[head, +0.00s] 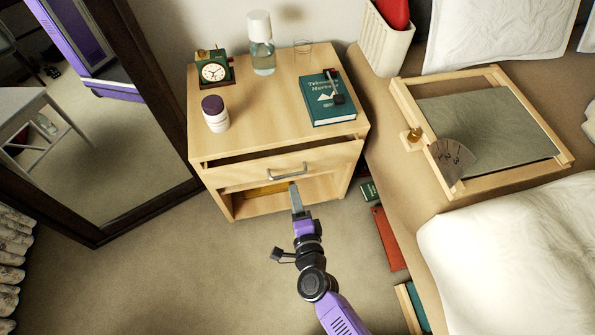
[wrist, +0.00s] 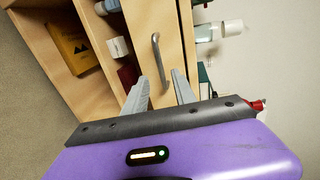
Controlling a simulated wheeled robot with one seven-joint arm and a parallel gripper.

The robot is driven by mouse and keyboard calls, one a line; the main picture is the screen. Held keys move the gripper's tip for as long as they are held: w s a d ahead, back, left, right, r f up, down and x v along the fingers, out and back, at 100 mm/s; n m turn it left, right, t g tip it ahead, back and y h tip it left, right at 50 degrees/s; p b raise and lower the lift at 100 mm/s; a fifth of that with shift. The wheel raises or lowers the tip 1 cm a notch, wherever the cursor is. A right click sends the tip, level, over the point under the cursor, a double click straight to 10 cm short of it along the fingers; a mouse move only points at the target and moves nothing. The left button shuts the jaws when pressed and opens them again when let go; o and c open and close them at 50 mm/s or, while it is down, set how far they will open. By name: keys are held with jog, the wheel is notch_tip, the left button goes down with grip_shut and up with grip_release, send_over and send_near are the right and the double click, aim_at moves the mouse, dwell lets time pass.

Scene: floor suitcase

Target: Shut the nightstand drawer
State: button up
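The light wood nightstand (head: 262,85) stands against the wall in the head view. Its drawer (head: 235,177) is partly open, with a dark gap showing between the top and the drawer front. A grey bar handle (head: 288,173) is on the front; it also shows in the wrist view (wrist: 159,58). My gripper (head: 293,187) is in front of the drawer, just below the handle in the head view. In the wrist view my gripper (wrist: 160,75) has its two fingers apart with nothing held. The handle appears between the fingertips; I cannot tell whether they touch the drawer front.
A clock (head: 214,71), purple-capped jar (head: 215,114), clear bottle (head: 262,57) and teal book (head: 329,98) stand or lie on top. An open shelf below holds a yellow book (wrist: 78,43). A mirror (head: 95,120) stands left, a bed (head: 510,240) right. Floor is clear at left front.

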jog(key=b+x, duration=0.3)
jog(key=x, duration=0.4)
jog(key=shift+w+a, duration=0.1)
jog(key=shift+a, duration=0.05)
grip_shut()
dwell(1.2)
